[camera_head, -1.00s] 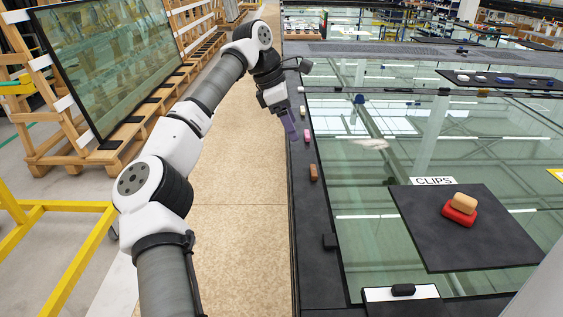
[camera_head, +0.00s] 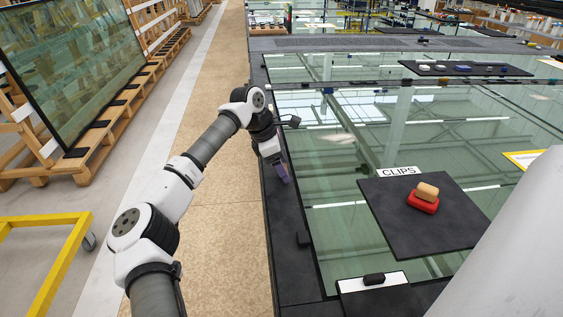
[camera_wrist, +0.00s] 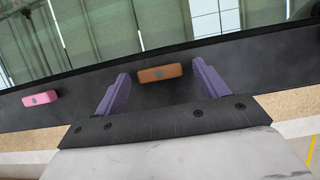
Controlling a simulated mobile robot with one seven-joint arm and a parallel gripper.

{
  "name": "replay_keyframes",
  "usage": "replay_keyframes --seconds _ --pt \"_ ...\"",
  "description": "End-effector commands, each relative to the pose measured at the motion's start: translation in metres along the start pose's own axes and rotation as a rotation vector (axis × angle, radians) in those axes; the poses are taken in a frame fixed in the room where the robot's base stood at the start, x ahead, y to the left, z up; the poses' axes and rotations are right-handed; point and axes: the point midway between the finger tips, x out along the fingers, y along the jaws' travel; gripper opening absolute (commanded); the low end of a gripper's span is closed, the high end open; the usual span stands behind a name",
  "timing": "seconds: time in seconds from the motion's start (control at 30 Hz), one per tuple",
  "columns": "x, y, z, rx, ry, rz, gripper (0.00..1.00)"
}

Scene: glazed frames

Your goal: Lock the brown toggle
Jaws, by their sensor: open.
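The brown toggle (camera_wrist: 160,73) is a small block with a dark round mark on its face, on the dark frame rail beside the glass. In the wrist view it shows between the two purple fingers of my gripper (camera_wrist: 161,76), near their tips. The fingers are apart, with a gap on each side of the toggle, and hold nothing. In the head view my gripper (camera_head: 284,172) is over the rail at the left edge of the glass table, and the brown toggle is hidden there.
A pink toggle (camera_wrist: 40,98) sits farther left on the rail. A black block (camera_head: 304,239) is on the rail nearer me. A dark mat (camera_head: 440,235) labelled CLIPS holds a tan clip (camera_head: 427,191) on a red one (camera_head: 423,204). A white plate (camera_head: 350,286) bears a black piece.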

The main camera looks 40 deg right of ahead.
Motion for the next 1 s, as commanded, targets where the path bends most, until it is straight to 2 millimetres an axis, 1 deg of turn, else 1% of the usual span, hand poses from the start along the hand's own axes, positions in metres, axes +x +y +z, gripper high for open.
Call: replay_keyframes --seconds 0.27,0.3,0.63,0.87,1.0 --pt "0.0024 0.0001 0.0 0.0 0.0 0.001 0.73" --pt "0.0024 0.0001 0.0 0.0 0.0 0.001 0.71" --pt "0.002 0.0 -0.0001 0.0 0.0 0.001 0.28" --pt "0.0026 -0.0002 -0.0006 -0.014 0.001 0.007 0.28" --pt "0.0034 -0.0006 -0.0015 -0.058 0.001 0.025 0.28"
